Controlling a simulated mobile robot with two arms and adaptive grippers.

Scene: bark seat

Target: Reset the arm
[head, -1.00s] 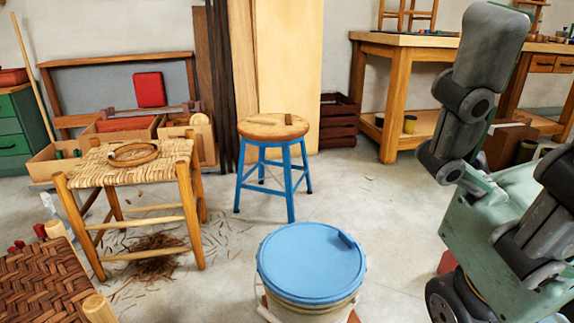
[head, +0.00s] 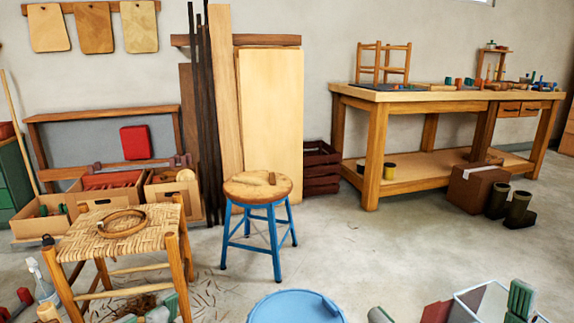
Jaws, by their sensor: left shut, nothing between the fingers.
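My left gripper (head: 148,313) shows only in part at the bottom edge of the head view, in front of the woven-seat stool (head: 88,238). Its grey-green finger parts look shut, with nothing seen between them. The rest of it is cut off by the frame.
A blue-legged stool (head: 258,190) stands mid-floor, with a blue-lidded bucket (head: 296,307) at the bottom edge. A pale-rimmed bin (head: 478,300) is at bottom right. A workbench (head: 440,96) stands at the back right. Open floor lies between.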

